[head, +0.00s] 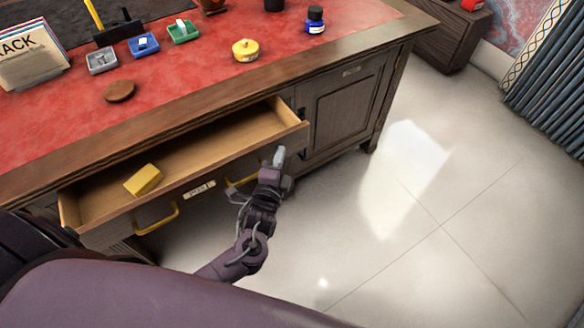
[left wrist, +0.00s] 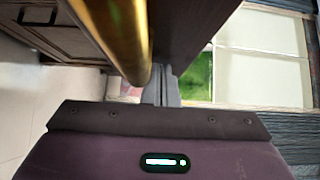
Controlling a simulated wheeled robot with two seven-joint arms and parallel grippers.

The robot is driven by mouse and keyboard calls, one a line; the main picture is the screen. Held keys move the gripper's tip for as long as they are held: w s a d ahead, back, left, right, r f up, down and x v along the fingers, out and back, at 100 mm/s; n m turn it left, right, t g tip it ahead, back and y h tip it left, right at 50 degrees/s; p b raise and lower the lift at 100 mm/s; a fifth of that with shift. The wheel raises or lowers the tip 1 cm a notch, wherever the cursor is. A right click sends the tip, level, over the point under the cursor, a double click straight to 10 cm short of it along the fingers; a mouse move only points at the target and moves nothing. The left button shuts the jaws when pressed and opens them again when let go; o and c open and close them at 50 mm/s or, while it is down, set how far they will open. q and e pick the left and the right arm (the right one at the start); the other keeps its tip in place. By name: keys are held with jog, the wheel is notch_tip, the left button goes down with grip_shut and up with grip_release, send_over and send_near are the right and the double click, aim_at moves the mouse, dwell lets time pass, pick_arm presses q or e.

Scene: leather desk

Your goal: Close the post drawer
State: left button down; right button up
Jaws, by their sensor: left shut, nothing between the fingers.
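The post drawer (head: 185,160) stands open from the desk front, with a yellow block (head: 143,179) inside near its left end. Its front carries a small label plate (head: 199,188) and two brass handles, the left one (head: 157,217) clear and the right one (head: 240,181) partly hidden by my arm. My left gripper (head: 279,157) is shut and empty at the right part of the drawer front. In the left wrist view a brass bar (left wrist: 122,35) passes close beside the grey fingers (left wrist: 161,88). I cannot tell whether the fingers touch the drawer front.
The red desk top (head: 180,90) holds a card rack (head: 30,55), small trays, a round brown lid (head: 119,90), a yellow pot (head: 245,50) and an ink bottle (head: 315,19). A cupboard door (head: 345,110) is right of the drawer. The tiled floor (head: 430,220) is clear.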

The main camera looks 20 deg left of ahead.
pick_arm(q)
jog(key=b, duration=0.1)
send_over(255, 134)
jog(key=s+d, duration=0.1)
jog(key=shift+d, duration=0.15)
jog(key=shift+w+a, duration=0.6)
jog(key=shift+a, duration=0.15)
pick_arm(e)
jog(key=shift+w+a+r, duration=0.1)
jog(key=shift+w+r, duration=0.05)
jog(key=shift+w, duration=0.35)
jog(key=shift+w+a+r, duration=0.1)
jog(key=shift+w+r, duration=0.05)
jog(key=shift+w, duration=0.35)
jog(key=shift+d, duration=0.15)
